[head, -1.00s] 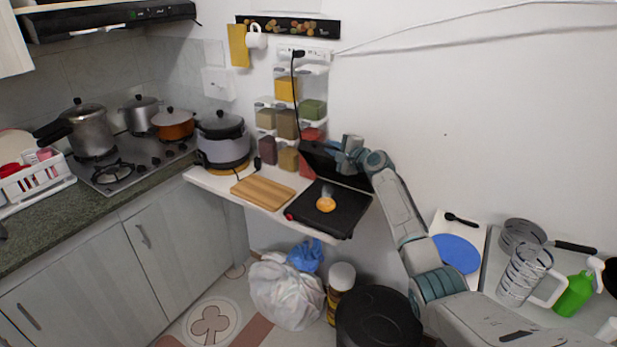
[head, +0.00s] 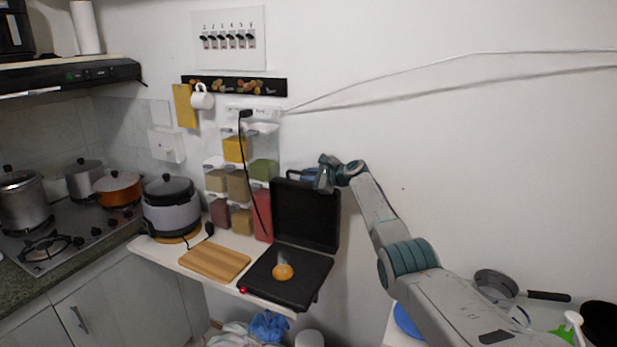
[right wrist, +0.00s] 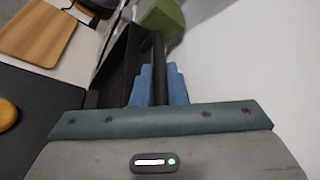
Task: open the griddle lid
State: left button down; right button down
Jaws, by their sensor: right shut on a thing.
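The black griddle (head: 292,278) sits on the white shelf with a round orange-yellow item (head: 283,272) on its plate. Its lid (head: 305,215) stands raised, roughly upright, near the wall. My right gripper (head: 308,174) is at the top edge of the lid. In the right wrist view the blue fingers (right wrist: 158,88) are shut on the black lid handle (right wrist: 158,65). The lid also shows there, left of the fingers (right wrist: 118,62). My left gripper is not in view.
A wooden board (head: 214,262) lies left of the griddle. Spice dispensers (head: 238,185) hang behind on the wall, with a black cord (head: 250,180) in front. A rice cooker (head: 171,208) stands further left. The wall to the right is bare.

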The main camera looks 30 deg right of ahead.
dwell(0.4)
jog(key=c, duration=1.5)
grip_release()
jog(key=shift+a, duration=0.1)
jog(key=shift+o, duration=0.2)
jog(key=shift+s+d, duration=0.25)
jog(key=shift+s+d+r, duration=0.2)
jog(key=shift+s+d, duration=0.05)
jog(key=shift+s, duration=0.35)
jog(key=b+v, duration=0.2)
jog(key=v, duration=0.6)
jog(key=shift+s+r, duration=0.2)
jog(key=shift+s, duration=0.2)
